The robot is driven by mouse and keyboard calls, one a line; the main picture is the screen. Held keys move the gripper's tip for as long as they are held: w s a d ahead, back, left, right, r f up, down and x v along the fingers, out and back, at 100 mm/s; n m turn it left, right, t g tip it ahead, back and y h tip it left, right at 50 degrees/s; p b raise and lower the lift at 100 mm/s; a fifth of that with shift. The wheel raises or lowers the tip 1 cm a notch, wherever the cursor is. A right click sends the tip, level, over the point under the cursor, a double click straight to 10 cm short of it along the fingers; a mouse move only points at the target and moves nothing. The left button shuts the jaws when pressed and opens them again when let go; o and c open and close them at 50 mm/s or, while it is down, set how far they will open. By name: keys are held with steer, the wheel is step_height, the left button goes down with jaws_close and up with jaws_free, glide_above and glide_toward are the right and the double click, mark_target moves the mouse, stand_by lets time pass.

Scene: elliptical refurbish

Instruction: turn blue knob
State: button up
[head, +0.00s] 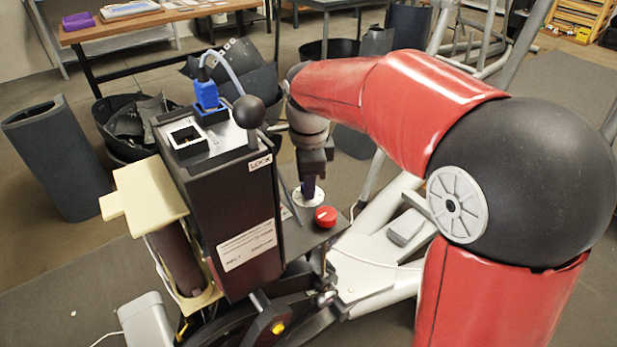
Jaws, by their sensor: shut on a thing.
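My red arm reaches in from the right and bends down at the far side of the black box. My gripper (311,180) points down behind the box's right side and is shut on the blue knob (308,190). Only a small dark blue part of the knob shows below the fingers, above a pale round dial plate (307,198). Whether the knob is turned cannot be made out.
A red knob (326,216) sits close to the dial. The black box (232,215) carries a black ball-topped lever (249,112) and a blue plug (207,95) with a cable. Pale frame tubes (380,270) lie below my arm. Bins and a table stand behind.

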steer(key=m, duration=0.5)
steer(key=shift+m, duration=0.3)
steer(key=m, duration=0.5)
stand_by(0.4)
steer(key=o, duration=1)
steer(key=shift+c, duration=0.2)
steer(key=r, duration=0.7)
steer(key=shift+s+a+r, duration=0.1)
steer(key=shift+a+r, duration=0.1)
steer(key=shift+r, duration=0.15)
